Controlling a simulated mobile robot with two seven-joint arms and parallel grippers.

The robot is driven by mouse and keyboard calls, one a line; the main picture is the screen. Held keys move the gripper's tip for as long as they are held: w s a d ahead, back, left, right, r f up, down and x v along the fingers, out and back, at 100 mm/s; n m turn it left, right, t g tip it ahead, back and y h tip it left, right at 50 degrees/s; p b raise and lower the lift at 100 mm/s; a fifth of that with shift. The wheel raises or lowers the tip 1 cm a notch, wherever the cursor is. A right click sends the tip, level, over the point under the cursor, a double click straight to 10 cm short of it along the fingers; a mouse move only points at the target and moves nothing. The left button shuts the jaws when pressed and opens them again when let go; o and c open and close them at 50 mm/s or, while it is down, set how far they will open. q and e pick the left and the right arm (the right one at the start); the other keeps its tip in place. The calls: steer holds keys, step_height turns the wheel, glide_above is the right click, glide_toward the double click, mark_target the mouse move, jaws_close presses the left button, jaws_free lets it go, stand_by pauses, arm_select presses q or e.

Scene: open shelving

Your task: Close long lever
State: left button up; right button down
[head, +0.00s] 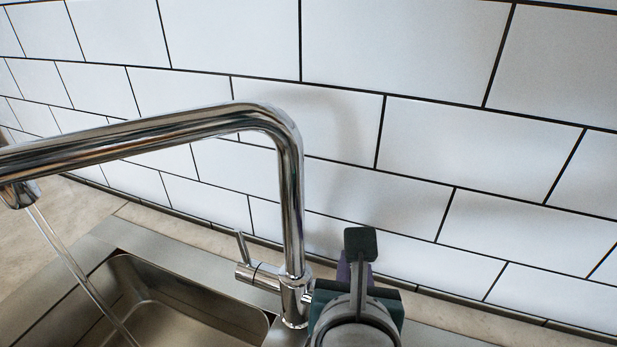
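A chrome faucet (291,210) stands at the back edge of the sink, with its long spout reaching left. Its lever (243,247) is a thin chrome rod pointing up from a short horizontal cylinder on the left of the faucet base. A stream of water (75,265) runs from the spout end. A gripper (360,245), seemingly my right one, is at the bottom, just right of the faucet base and apart from the lever. It is seen from behind with its dark fingertip upward; its opening is hidden. My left gripper is out of view.
A steel sink basin (190,290) lies below the spout. A white tiled wall (400,60) rises close behind the faucet. A stone-like counter (60,225) runs along the wall. The space above the basin, left of the lever, is clear except for the water.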

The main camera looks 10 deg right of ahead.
arm_select(q)
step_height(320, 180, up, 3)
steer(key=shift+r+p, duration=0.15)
steer(key=shift+p, duration=0.95)
arm_select(e)
steer(key=shift+w+d+f+g+y, duration=0.1)
steer(key=shift+w+d+g+y, duration=0.25)
steer(key=shift+g+y, duration=0.3)
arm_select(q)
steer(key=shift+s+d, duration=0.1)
arm_select(e)
steer(key=c, duration=0.9)
jaws_free()
steer(key=shift+w, duration=0.1)
